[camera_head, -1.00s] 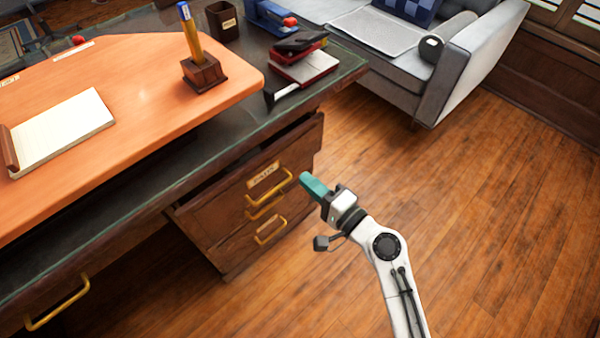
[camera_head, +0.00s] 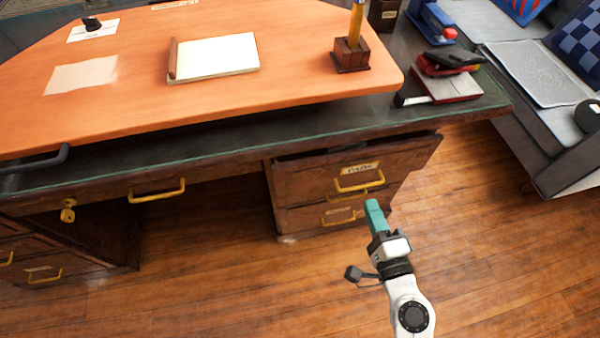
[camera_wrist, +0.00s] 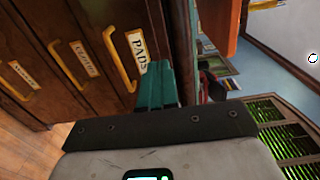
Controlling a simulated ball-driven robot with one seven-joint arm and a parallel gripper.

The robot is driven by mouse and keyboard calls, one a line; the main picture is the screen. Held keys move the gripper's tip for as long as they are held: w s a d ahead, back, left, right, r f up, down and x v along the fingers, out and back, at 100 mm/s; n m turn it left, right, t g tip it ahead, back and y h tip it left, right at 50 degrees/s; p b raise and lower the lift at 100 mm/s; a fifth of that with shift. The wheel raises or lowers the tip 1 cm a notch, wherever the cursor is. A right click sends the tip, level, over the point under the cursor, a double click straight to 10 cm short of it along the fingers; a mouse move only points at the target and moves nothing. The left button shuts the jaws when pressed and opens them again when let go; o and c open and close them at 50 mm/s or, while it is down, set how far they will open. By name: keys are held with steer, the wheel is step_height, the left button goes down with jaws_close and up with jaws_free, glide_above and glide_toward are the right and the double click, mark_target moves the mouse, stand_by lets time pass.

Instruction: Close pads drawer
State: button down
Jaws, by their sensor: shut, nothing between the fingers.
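The pads drawer (camera_head: 318,181) is the top drawer in the desk's right pedestal. It stands pulled out, with a dark gap above its front. It has a yellow handle (camera_head: 360,187) and a paper label, which reads PADS in the wrist view (camera_wrist: 137,49). My gripper (camera_head: 373,206), with teal fingers, is shut and empty. In the head view it appears just below and right of the handle. In the wrist view the fingers (camera_wrist: 157,75) appear beside the PADS label, near the drawer front's edge. I cannot tell whether they touch it.
Below are more drawers with yellow handles (camera_head: 338,218). The desk top (camera_head: 250,130) overhangs them and carries an orange board (camera_head: 200,100), a pen holder (camera_head: 350,55) and a red stapler-like item (camera_head: 450,85). Wooden floor (camera_head: 480,250) is clear in front.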

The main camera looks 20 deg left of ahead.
steer(key=s+a+p, duration=0.5)
steer(key=s+a, duration=0.3)
steer(key=a, duration=0.3)
glide_toward(294, 167)
steer(key=x, duration=0.5)
steer(key=shift+a+f, duration=0.2)
steer(key=shift+f, duration=0.1)
steer(key=shift+x, duration=0.85)
steer(key=shift+d, duration=0.1)
steer(key=b+x, duration=0.1)
steer(key=x, duration=0.3)
steer(key=shift+w, duration=0.15)
steer(key=shift+w+a, duration=0.25)
steer(key=shift+w+r, duration=0.1)
steer(key=shift+r, duration=0.15)
